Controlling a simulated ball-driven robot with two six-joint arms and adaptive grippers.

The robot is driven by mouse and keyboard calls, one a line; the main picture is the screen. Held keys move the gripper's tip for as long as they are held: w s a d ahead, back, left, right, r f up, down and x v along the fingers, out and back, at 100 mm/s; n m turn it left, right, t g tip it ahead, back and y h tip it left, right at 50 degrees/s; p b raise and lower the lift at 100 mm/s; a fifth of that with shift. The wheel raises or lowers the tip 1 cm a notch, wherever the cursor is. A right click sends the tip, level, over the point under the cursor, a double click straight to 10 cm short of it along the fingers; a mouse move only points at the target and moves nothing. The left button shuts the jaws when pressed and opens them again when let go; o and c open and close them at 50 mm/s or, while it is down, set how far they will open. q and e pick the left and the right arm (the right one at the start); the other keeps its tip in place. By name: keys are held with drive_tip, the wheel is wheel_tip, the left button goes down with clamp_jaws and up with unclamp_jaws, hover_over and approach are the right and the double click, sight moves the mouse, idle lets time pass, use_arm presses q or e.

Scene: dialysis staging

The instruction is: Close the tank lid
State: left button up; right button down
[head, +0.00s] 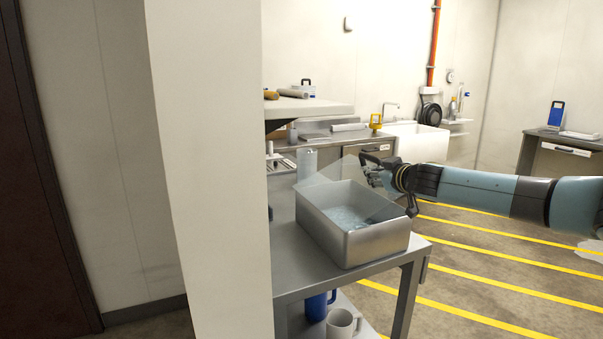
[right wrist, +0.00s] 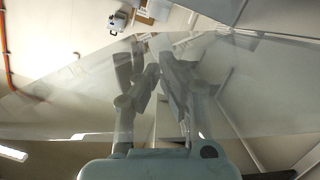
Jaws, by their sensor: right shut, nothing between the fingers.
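The tank (head: 378,243) is an open-topped grey metal box with clear bluish liquid inside, standing on a metal table. Its clear lid (head: 336,174) is tilted up above the tank, so the opening shows. My right gripper (head: 370,168) is shut and empty, at the right part of the raised lid, above the tank's far right side. In the right wrist view the fingers (right wrist: 158,70) come together, and the see-through lid (right wrist: 75,100) spans across them. I cannot tell whether the fingers touch the lid. My left gripper is not in view.
A pale pillar (head: 208,170) hides the table's left side. A clear cylinder (head: 307,163) stands behind the tank. A blue container (head: 316,306) and a white mug (head: 341,325) sit on the lower shelf. Yellow-striped floor (head: 480,265) is open on the right.

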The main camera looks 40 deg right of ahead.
drive_tip(key=f+b, duration=0.1)
drive_tip(key=f, duration=0.1)
drive_tip(key=d+f+b, duration=0.1)
drive_tip(key=b, duration=0.1)
drive_tip(key=d+f+b, duration=0.1)
drive_tip(key=f+b, duration=0.1)
drive_tip(key=shift+s+d+f, duration=0.1)
drive_tip(key=shift+s+f, duration=0.25)
drive_tip(key=shift+r, duration=0.1)
